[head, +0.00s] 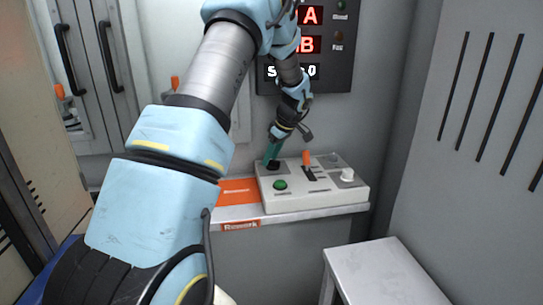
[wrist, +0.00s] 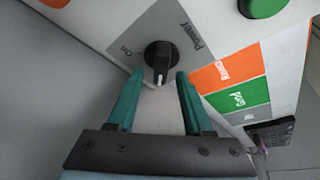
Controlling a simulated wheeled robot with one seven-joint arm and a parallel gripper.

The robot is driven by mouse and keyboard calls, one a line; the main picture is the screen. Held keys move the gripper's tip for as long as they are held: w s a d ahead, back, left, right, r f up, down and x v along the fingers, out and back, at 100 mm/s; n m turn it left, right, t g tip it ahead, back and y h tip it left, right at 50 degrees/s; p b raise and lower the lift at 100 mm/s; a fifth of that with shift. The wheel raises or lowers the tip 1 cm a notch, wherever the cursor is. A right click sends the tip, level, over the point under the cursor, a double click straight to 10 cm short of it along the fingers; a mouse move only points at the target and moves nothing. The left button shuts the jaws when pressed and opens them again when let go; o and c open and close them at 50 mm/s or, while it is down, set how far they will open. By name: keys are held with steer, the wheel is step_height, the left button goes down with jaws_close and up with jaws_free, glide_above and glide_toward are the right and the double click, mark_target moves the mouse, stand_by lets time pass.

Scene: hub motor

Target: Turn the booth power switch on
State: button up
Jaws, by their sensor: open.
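The booth power switch is a black rotary knob (wrist: 158,57) on a grey plate lettered "Power" and "On" in the wrist view. Its white pointer mark faces down the picture, toward my gripper, and not at the "On" lettering on its left. My gripper (wrist: 160,74) is open, with one teal fingertip on each side of the knob's lower end. I cannot tell whether the fingers touch it. In the head view my gripper (head: 271,153) comes down onto the left rear of the control box (head: 315,198), largely covering the knob.
The box also carries a green button (head: 280,185), an orange-tipped lever (head: 306,158) and a white knob (head: 347,175). It stands on a shelf with an orange "Rework" label (head: 240,226). A display panel (head: 335,70) hangs behind; a grey stool or table (head: 385,268) stands front right.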

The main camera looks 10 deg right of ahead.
steer(key=shift+c, duration=0.3)
jaws_close()
stand_by(0.3)
